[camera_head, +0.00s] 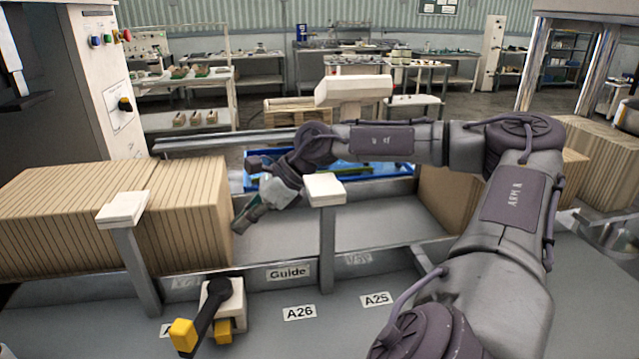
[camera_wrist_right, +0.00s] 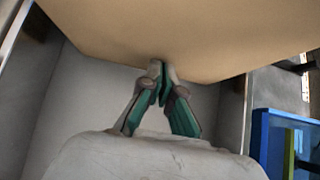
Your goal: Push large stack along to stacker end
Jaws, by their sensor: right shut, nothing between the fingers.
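A large stack of brown kraft pieces (camera_head: 185,205) stands on edge in the channel at the left of the head view. My right gripper (camera_head: 238,228) is shut and empty, low in the channel at the stack's right end face. In the wrist view the closed fingertips (camera_wrist_right: 160,72) are at the flat brown face (camera_wrist_right: 200,30), at its lower edge; I cannot tell whether they touch it. More brown stacks (camera_head: 447,195) stand at the right end of the channel, partly hidden by my right arm. My left gripper is not in view.
The channel floor (camera_head: 285,238) is bare between the stacks. White-capped posts (camera_head: 325,190) rise beside the channel. A lever with yellow ends (camera_head: 208,310) sits in front, by the Guide label (camera_head: 288,272).

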